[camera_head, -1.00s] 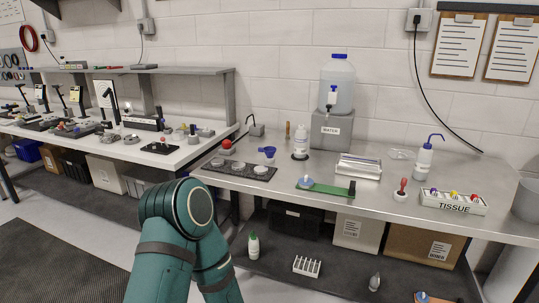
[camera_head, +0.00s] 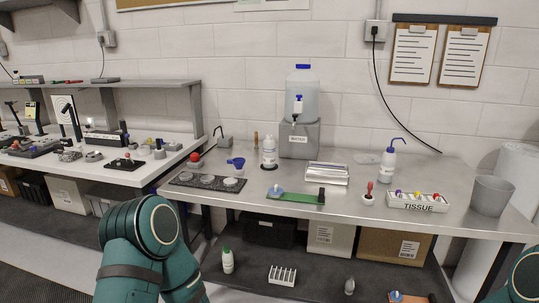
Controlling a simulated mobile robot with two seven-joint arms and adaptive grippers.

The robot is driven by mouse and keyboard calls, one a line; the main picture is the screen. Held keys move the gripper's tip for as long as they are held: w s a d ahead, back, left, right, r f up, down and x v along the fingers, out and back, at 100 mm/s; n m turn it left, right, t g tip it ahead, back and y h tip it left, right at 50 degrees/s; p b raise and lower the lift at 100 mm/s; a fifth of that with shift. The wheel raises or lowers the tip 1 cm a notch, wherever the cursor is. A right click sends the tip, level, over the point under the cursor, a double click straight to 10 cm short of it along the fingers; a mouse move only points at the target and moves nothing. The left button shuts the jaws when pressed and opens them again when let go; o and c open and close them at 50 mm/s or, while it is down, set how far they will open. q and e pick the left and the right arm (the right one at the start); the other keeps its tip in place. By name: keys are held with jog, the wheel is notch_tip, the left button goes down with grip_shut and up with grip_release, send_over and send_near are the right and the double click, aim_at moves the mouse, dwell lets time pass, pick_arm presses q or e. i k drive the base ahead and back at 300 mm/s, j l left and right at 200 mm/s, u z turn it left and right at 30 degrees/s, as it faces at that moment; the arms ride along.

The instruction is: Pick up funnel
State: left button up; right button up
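A blue funnel (camera_head: 236,162) sits on the steel table at the left, behind the dark strip with round discs and left of the white bottle. Its wide mouth faces up or slightly tilted; I cannot tell exactly how it rests. My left arm shows at the lower left as a teal link, well below and in front of the table. A piece of my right arm shows at the lower right edge. Neither gripper is in view, and nothing blocks the funnel.
The steel table (camera_head: 350,228) has bare room at its front. Near the funnel are a dark strip with discs (camera_head: 207,181), a red ball (camera_head: 195,157), a white bottle (camera_head: 269,152) and a green board (camera_head: 295,197). A water jug (camera_head: 302,92) stands behind.

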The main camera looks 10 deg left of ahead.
aim_at(236, 166)
jog(key=i+j+z, duration=0.1)
jog(key=z, duration=0.6)
jog(key=j+z, duration=0.3)
jog(key=j, duration=0.15)
jog(key=j+z, duration=0.35)
jog(key=j, duration=0.15)
jog(key=j+z, duration=0.1)
jog(key=j, duration=0.55)
jog(key=j+z, duration=0.15)
jog(key=j, duration=0.5)
jog(key=k+j+z, duration=0.1)
jog(key=j, duration=0.55)
